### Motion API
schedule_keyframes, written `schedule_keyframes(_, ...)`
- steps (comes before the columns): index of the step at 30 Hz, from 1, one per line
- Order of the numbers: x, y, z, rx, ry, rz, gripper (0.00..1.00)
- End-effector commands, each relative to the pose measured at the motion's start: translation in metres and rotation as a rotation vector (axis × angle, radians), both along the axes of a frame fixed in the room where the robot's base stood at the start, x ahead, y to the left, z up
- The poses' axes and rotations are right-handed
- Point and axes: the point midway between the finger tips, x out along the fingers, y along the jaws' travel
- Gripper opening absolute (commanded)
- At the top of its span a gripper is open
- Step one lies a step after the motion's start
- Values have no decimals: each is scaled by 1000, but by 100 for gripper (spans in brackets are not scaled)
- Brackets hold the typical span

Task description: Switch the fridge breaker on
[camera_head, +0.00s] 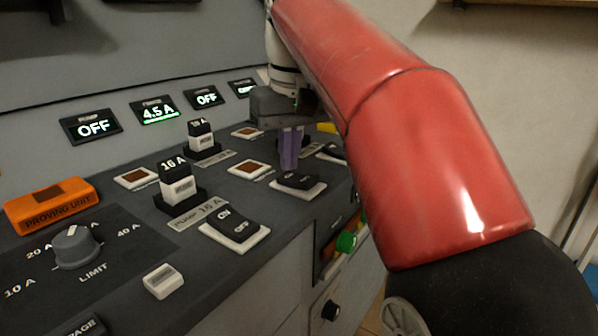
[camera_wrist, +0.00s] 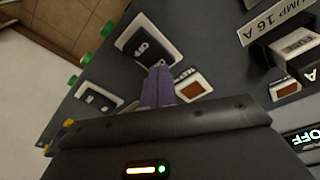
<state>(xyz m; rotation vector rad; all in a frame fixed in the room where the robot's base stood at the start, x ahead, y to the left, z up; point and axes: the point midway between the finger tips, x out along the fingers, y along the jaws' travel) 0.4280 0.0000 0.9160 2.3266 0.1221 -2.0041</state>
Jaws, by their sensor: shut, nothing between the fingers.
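My gripper (camera_head: 289,150) has purple fingers, shut and empty, pointing down over the panel. In the head view its tips are just behind the middle black rocker breaker (camera_head: 297,181). In the wrist view the fingertips (camera_wrist: 158,75) are at the edge of a rocker on a white base (camera_wrist: 146,46); I cannot tell whether they touch. Another rocker (camera_head: 333,152) stands farther back, partly hidden by my arm; it also shows in the wrist view (camera_wrist: 97,102). I cannot read which breaker is the fridge's.
The nearest rocker (camera_head: 234,226) is beside the PUMP 16 A label (camera_head: 198,213). Upright fuse blocks (camera_head: 178,188) (camera_head: 201,137) stand behind the rockers. Displays read OFF (camera_head: 92,126), 4.5 A (camera_head: 156,111) and OFF (camera_head: 205,97). An orange proving unit (camera_head: 50,204) and limit knob (camera_head: 77,246) are at left.

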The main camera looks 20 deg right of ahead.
Motion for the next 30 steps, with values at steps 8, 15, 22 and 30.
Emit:
schedule_keyframes(8,0,0,26,0,-1,0,0)
schedule_keyframes(15,0,0,44,0,-1,0,0)
schedule_keyframes(22,1,0,58,0,-4,1,0)
schedule_keyframes(30,0,0,64,0,-1,0,0)
